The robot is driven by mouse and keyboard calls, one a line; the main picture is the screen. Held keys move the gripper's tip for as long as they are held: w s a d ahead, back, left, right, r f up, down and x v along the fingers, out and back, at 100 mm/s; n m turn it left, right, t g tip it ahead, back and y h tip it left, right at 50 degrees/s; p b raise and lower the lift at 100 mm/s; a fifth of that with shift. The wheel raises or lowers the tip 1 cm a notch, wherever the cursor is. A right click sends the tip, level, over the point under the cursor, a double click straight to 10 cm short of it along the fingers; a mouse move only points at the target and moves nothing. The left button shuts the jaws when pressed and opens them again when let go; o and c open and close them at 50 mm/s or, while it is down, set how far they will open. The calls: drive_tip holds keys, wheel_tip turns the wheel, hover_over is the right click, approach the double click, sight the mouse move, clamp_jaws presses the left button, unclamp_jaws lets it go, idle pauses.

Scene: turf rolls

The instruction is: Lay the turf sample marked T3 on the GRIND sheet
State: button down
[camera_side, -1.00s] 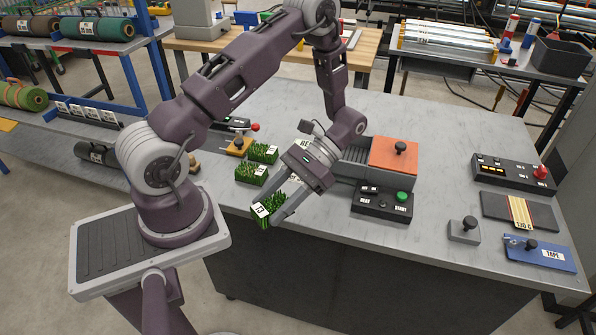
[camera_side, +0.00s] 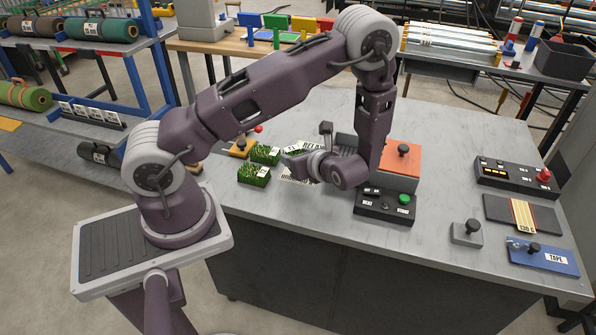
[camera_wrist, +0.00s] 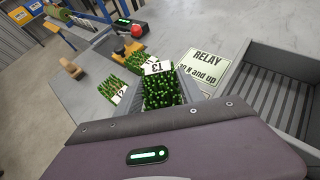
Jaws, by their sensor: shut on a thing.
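The turf sample T3 (camera_wrist: 158,88), a green grassy block with a white tag, is between my gripper's (camera_wrist: 162,94) fingers in the wrist view, and my gripper is shut on it. In the side view my gripper (camera_side: 300,166) is above the bench, pointing away from the camera, and mostly hides the block. A white sheet with dark print (camera_side: 296,177) lies beneath my gripper; its words are too small to read. A sheet reading RELAY (camera_wrist: 222,66) lies right of the block in the wrist view. No sheet legibly reads GRIND.
Two other turf samples (camera_side: 265,154) (camera_side: 254,174) stand on the bench left of my gripper. A ridged grey tray (camera_wrist: 285,92) is right of the RELAY sheet. An orange-topped block (camera_side: 400,158) and a HEAT control box (camera_side: 385,206) stand to the right.

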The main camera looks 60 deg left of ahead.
wheel_tip(320, 180, down, 5)
drive_tip(key=shift+r, duration=0.1)
drive_tip(key=c, duration=0.7)
unclamp_jaws()
